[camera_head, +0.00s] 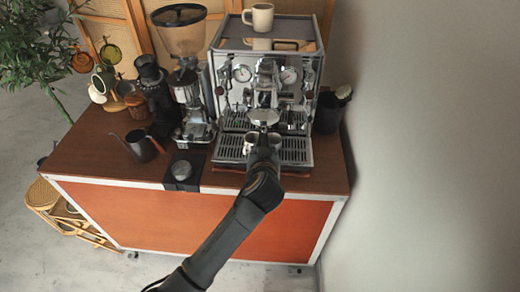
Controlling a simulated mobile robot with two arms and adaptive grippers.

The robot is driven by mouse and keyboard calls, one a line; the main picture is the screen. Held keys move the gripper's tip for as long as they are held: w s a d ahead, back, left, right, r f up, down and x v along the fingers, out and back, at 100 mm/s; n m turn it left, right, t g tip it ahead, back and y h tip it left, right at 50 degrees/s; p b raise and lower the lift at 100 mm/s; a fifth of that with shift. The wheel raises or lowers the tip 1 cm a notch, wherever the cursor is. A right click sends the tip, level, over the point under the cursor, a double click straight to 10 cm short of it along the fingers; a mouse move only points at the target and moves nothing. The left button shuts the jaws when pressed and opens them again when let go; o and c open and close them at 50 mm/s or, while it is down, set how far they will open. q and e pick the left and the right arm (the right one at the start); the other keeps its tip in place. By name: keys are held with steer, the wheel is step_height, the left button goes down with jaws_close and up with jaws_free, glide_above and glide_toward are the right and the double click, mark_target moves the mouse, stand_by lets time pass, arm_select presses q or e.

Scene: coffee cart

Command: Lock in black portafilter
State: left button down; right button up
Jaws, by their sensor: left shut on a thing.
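The espresso machine (230,70) is a silver box with two round gauges, standing at the back right of the cart. My left gripper (263,140) is in front of it, over the drip tray, shut on the black portafilter (264,117). The portafilter's round silver head points at the machine, just below the group head (266,85). Its handle is mostly hidden by my gripper. I cannot tell whether the head touches the group. My right gripper is not in view.
A grinder (187,90) stands left of the machine, with a black kettle (140,146) farther left. A tamper (181,170) sits on a dark mat at the front edge. A dark container (328,112) stands right, near the wall. A cup (259,17) is on the machine.

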arm_select(q)
steer(key=shift+r, duration=0.15)
steer(key=c, duration=1)
jaws_free()
steer(key=shift+o, duration=0.2)
steer(key=shift+s+f, duration=0.1)
steer(key=shift+f, duration=0.1)
steer(key=v, duration=1.2)
steer(key=shift+r, duration=0.2)
